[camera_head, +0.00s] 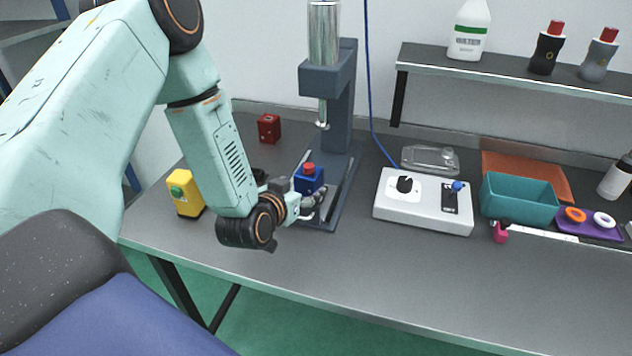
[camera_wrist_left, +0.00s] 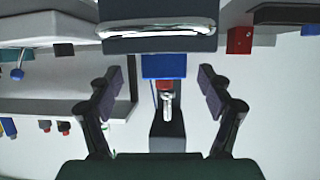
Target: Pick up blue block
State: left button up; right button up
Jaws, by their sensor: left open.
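The blue block (camera_head: 309,184) has a red cap on top and sits upright on the base of a dark press. My left gripper (camera_head: 308,203) is right in front of it, partly hidden by my own wrist. In the left wrist view, which looks upside down, the blue block (camera_wrist_left: 163,66) shows beyond the open fingers (camera_wrist_left: 160,82) and between them. The fingers stand wide apart with nothing between them; I cannot tell the exact gap to the block. My right gripper is in neither view.
The press column (camera_head: 340,110) and ram stand over the block. A yellow box with green button (camera_head: 186,192) and red block (camera_head: 269,128) are left. A white control box (camera_head: 424,200) and teal bin (camera_head: 518,200) are right. The table's front middle is clear.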

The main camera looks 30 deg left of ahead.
aim_at(304, 185)
pick_arm(q)
jog(key=shift+w+a+f, duration=0.35)
jog(key=shift+w+a, duration=0.1)
jog(key=shift+w, duration=0.05)
jog(key=x, duration=0.5)
jog(key=shift+s+d+f, duration=0.1)
jog(key=shift+d, duration=0.1)
jog(key=shift+w+d, duration=0.1)
jog(key=shift+w, duration=0.1)
jog(key=shift+a, duration=0.25)
jog(key=shift+w+f, duration=0.1)
jog(key=shift+c, duration=1.1)
jog(key=shift+w+d, duration=0.1)
jog(key=shift+d, duration=0.05)
jog(key=c, duration=1.2)
jog(key=shift+c, duration=0.2)
